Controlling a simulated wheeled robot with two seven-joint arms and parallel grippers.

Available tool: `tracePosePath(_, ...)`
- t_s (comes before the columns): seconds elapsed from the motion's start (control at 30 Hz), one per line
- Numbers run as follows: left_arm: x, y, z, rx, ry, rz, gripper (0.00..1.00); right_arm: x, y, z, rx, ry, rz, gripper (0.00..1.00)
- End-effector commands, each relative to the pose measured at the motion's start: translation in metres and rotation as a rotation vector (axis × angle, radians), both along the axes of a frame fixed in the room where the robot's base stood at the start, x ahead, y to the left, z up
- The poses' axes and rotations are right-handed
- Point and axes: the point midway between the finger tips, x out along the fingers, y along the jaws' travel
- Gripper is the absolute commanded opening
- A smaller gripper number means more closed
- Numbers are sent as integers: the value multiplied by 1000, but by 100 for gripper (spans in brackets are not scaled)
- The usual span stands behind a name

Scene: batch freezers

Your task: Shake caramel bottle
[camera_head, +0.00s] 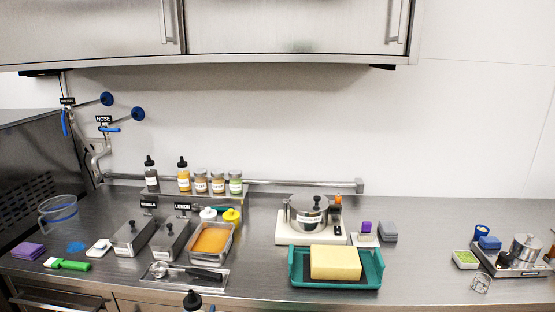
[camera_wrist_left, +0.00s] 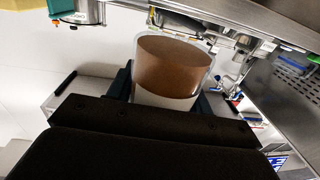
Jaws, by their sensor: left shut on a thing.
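In the left wrist view, the caramel bottle (camera_wrist_left: 172,65) is a clear round container with brown contents and a pale band. My left gripper (camera_wrist_left: 165,92) is shut on it, with dark fingers on both sides. In the head view, a black bottle cap with a nozzle (camera_head: 193,300) shows at the bottom edge, in front of the counter. It looks like the top of the held bottle; the rest is cut off below the frame. My right gripper is in neither view.
Several bottles and jars stand on a back shelf (camera_head: 250,194).

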Motion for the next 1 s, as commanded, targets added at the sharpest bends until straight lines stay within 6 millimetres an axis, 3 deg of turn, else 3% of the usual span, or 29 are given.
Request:
tracePosePath(0.1,-11,-1,-17,-1,1,2,27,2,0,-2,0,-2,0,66)
tracePosePath(0.17,-13,-1,-18,-1,-2,1,27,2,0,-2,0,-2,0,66)
tracePosePath(0.23,-15,-1,26,0,-15,-2,27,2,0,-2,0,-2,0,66)
tracePosePath(0.3,-16,-1,49,-1,-8,0,27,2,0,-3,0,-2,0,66)
tracePosePath(0.33,-17,-1,45,0,-3,0,27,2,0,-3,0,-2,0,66)
tracePosePath(0.4,-18,-1,-6,0,14,3,27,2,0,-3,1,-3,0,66)
tracePosePath(0.47,-17,-1,-29,1,8,3,27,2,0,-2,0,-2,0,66)
tracePosePath(0.5,-17,-1,-25,-1,-1,1,27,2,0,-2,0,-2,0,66)
tracePosePath(0.6,-16,-1,41,-1,-16,-2,27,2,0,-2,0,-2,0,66)
tracePosePath(0.67,-16,-1,48,-1,-5,0,27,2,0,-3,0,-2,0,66)
tracePosePath(0.77,-18,-2,-18,0,14,2,27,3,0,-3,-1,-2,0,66)
tracePosePath(0.8,-17,-1,-29,0,8,3,27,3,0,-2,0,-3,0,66)
tracePosePath(0.83,-17,-1,-28,-1,2,1,27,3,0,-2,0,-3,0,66)
tracePosePath(0.87,-16,-1,-14,-1,-8,0,27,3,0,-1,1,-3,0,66)
tracePosePath(0.9,-15,-1,18,0,-17,-2,27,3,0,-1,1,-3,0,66)
tracePosePath(0.93,-16,-1,37,-1,-17,-2,27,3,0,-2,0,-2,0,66)
tracePosePath(1.0,-16,-1,48,-1,-5,0,27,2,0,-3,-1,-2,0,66)
